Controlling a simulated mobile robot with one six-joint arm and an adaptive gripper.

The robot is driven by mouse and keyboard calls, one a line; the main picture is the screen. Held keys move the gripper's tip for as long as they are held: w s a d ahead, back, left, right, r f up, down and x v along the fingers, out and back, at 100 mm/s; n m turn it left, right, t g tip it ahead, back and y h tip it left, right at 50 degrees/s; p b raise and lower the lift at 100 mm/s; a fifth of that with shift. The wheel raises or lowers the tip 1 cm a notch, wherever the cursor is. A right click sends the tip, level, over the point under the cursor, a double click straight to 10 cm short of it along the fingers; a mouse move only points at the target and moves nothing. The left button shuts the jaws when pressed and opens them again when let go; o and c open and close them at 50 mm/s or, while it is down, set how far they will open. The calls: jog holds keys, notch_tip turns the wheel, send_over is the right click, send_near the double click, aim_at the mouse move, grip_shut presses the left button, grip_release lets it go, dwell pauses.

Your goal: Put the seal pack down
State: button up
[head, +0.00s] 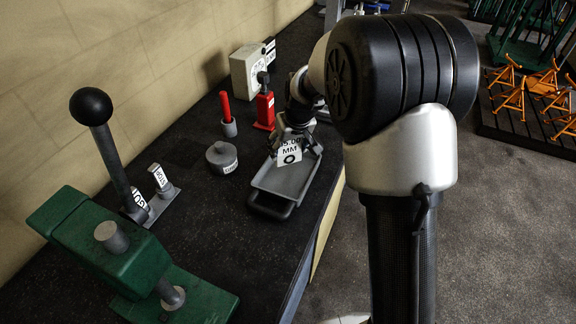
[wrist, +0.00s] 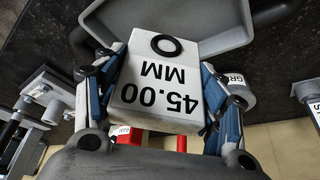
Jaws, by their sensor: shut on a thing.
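The seal pack (head: 289,152) is a white block marked 45.00 MM with a black ring on its face. It also shows in the wrist view (wrist: 158,88), between the blue-lined fingers. My gripper (head: 297,138) is shut on it; the fingers also show in the wrist view (wrist: 160,75). A grey tray (head: 265,183) with a dark handle lies on the bench, and the pack shows over its far part. In the wrist view the tray (wrist: 207,16) is just beyond the pack. I cannot tell whether the pack touches the tray floor.
A red jack (head: 265,108) and pale box (head: 247,72) stand behind.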

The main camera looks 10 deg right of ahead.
aim_at(288, 162)
jog(key=shift+f+b, duration=0.7)
jog(key=shift+f, duration=2.55)
jog(key=shift+f, duration=0.2)
jog(key=o, duration=1.1)
jog(key=shift+c, duration=0.2)
jog(key=shift+r, duration=0.1)
jog(key=s+a+f+p+v, duration=0.1)
jog(key=s+p+v, duration=0.2)
jog(key=v, duration=1.7)
jog(key=s+r+m, duration=0.1)
jog(key=s+r, duration=0.1)
jog(key=s, duration=1.1)
jog(key=s+r, duration=0.2)
jog(key=s, duration=1.1)
jog(key=shift+m+h, duration=0.3)
jog(key=shift+m, duration=0.1)
